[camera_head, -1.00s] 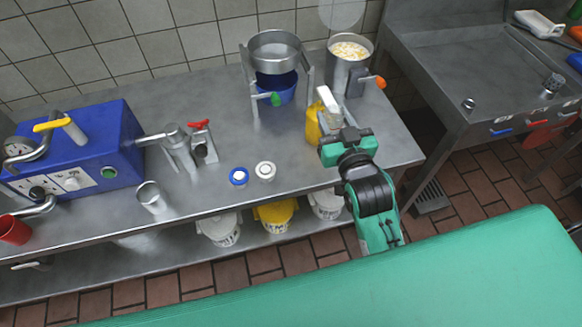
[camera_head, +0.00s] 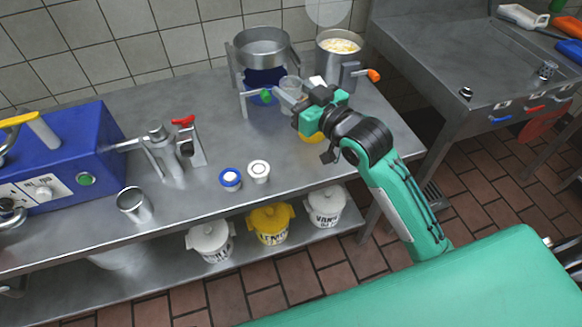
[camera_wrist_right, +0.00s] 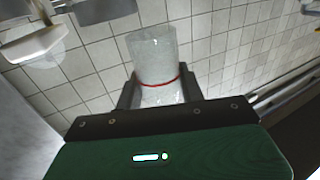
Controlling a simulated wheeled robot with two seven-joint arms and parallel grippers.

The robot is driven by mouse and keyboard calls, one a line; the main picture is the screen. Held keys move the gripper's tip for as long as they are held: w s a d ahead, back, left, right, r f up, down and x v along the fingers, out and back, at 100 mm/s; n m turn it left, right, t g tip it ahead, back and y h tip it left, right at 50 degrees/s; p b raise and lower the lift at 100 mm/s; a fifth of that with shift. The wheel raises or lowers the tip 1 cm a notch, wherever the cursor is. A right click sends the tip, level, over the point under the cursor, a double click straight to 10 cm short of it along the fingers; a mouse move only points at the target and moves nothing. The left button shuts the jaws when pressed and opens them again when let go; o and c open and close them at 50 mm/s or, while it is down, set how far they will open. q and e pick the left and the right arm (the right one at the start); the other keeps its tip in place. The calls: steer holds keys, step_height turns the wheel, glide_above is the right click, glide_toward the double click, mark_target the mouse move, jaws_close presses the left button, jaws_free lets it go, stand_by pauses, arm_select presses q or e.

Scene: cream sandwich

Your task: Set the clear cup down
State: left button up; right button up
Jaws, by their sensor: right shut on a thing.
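The clear cup (camera_head: 291,88) is see-through and shows in the head view at the tips of my right gripper (camera_head: 288,98), just right of the green-handled tap. In the wrist view the cup (camera_wrist_right: 153,62) stands between the two fingers (camera_wrist_right: 158,92), with a thin red band near the fingers. My right gripper is shut on it. I cannot tell in the head view how far the cup is above the steel table (camera_head: 225,115). My left gripper is not in view.
A steel pot over a blue container (camera_head: 262,75) stands behind the cup. A tall pot (camera_head: 336,62) with an orange-handled tap is to the right. A yellow item (camera_head: 312,138) is mostly hidden by my gripper.

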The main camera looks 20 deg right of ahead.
step_height(320, 180, down, 16)
steer(key=shift+r+b, duration=0.25)
steer(key=shift+b, duration=0.75)
step_height(320, 180, down, 3)
steer(key=shift+f, duration=0.2)
steer(key=shift+f+b, duration=0.3)
steer(key=shift+f, duration=0.2)
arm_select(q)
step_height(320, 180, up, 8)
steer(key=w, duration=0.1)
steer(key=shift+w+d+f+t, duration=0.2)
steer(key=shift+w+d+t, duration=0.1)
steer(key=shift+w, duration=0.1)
arm_select(e)
steer(key=shift+f, duration=0.15)
steer(key=o, duration=1.1)
steer(key=shift+c, duration=0.2)
